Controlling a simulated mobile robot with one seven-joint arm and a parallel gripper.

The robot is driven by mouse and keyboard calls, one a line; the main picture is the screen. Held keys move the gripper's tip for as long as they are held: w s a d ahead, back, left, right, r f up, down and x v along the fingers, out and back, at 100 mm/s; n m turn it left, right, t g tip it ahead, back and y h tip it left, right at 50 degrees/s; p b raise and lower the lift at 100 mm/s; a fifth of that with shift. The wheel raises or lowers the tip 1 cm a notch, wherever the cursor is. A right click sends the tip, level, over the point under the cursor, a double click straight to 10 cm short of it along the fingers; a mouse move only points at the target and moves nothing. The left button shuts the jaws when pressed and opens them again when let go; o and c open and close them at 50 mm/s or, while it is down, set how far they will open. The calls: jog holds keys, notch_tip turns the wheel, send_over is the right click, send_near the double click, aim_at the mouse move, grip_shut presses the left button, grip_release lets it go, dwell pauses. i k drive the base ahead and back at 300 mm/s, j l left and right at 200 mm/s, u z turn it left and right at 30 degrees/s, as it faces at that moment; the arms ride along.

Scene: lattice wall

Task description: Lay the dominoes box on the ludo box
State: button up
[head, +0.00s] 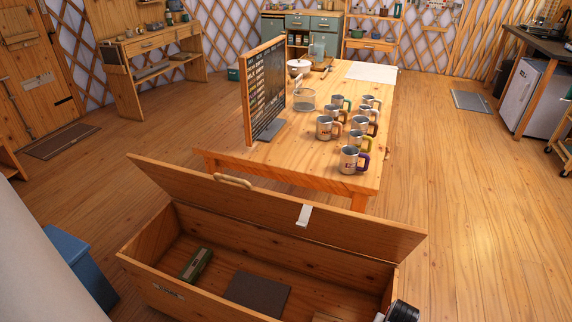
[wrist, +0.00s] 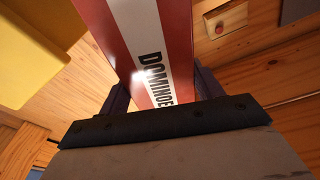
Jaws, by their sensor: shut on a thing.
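The box's far end is cut off by the top edge of that view. I cannot pick out the ludo box by any label. A flat dark brown piece (head: 257,293) lies on the floor of the open wooden chest in the head view. The gripper and dominoes box are not clearly visible there.
The wooden chest (head: 150,237) has its lid (head: 290,212) raised at the back. A green box (head: 196,265) lies inside at left. The wrist view shows a yellow surface (wrist: 30,45) and a wooden piece with a red spot (wrist: 222,28). A table (head: 320,165) with several mugs stands behind.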

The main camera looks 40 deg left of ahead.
aim_at(195, 262)
jog(key=k+u, duration=0.1)
jog(key=u, duration=0.85)
jog(key=i+j+u, duration=0.15)
jog(key=u, duration=0.2)
jog(key=i+j+u, duration=0.15)
jog(key=j+u, duration=0.2)
jog(key=i+j, duration=0.25)
jog(key=i, duration=0.2)
jog(key=i+j, duration=0.3)
jog(key=i, duration=0.55)
